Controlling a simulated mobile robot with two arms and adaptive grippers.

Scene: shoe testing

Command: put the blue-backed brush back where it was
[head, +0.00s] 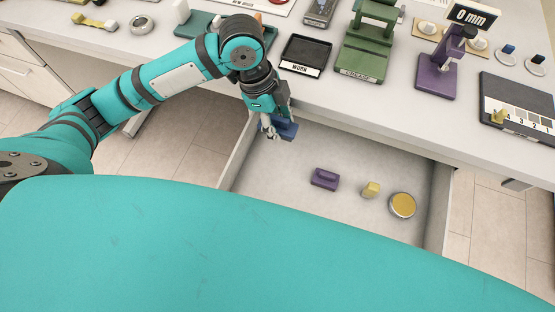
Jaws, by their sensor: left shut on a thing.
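My left gripper (268,129) is over the left end of the open drawer (300,141), pointing down. It is shut on the blue-backed brush (287,130), whose blue part shows to the right of the fingers. The brush's underside is hidden, and I cannot tell how far it is above the drawer floor. In the drawer lie a purple block-like thing (324,179), a small yellow piece (371,189) and a round tin with a yellow top (402,205). My right gripper is not in view.
On the table above the drawer stand a black tray labelled WORN (305,54), a green CREASE stand (367,45), a purple gauge stand (440,65) and a dark board with a scale (512,108). The drawer floor left of the purple block is clear.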

